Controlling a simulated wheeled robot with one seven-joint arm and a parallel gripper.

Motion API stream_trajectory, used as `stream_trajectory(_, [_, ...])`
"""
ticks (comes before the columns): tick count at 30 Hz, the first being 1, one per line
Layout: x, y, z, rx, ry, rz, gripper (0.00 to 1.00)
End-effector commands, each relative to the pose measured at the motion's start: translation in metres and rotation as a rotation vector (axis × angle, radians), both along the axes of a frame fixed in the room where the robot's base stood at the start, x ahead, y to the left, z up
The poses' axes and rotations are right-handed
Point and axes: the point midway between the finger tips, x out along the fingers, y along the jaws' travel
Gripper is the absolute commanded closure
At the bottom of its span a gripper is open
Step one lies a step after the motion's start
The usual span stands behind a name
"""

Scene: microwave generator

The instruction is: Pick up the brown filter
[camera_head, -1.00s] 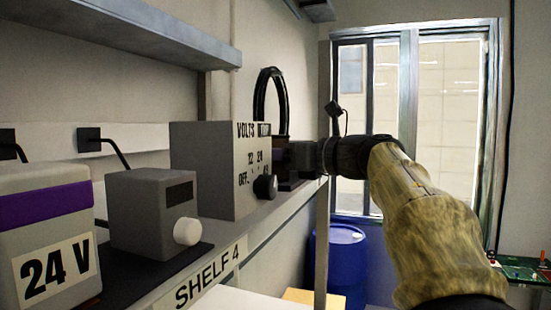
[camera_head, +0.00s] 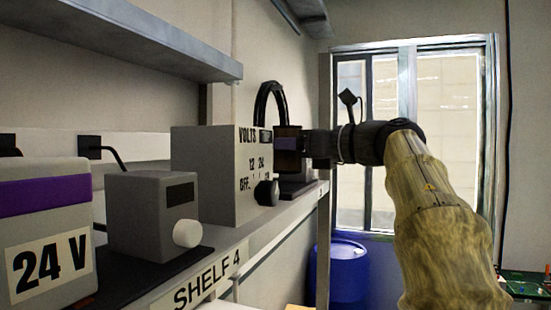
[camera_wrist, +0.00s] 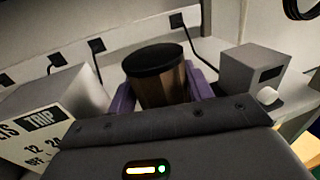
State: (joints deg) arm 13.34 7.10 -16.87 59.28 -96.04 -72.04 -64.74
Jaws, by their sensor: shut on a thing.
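The brown filter (camera_wrist: 165,88) is a brown cylinder with a black top, seen in the wrist view between the purple fingers of my gripper (camera_wrist: 163,92). The fingers are shut on its sides. In the head view my gripper (camera_head: 287,143) reaches in from the right, just behind the grey VOLTS box. The filter's lower end is hidden in the wrist view.
The grey VOLTS box (camera_head: 212,175) stands close to the left of my gripper. A grey box with a white knob (camera_head: 150,212) and a 24 V box (camera_head: 45,230) stand nearer on the shelf (camera_head: 255,238). An upper shelf (camera_head: 130,38) hangs above. A blue barrel (camera_head: 349,268) stands below.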

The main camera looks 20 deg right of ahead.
Motion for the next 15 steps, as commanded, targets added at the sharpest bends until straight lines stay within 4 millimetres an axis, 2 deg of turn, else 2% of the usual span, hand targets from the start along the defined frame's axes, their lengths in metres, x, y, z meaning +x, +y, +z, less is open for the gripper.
stream_trajectory(1, [-0.010,-0.010,-0.005,-0.002,-0.003,-0.007,0.73])
stream_trajectory(9, [-0.065,-0.058,-0.004,-0.003,-0.003,-0.008,0.73])
stream_trajectory(15, [-0.099,-0.087,-0.002,-0.002,-0.001,-0.005,0.73])
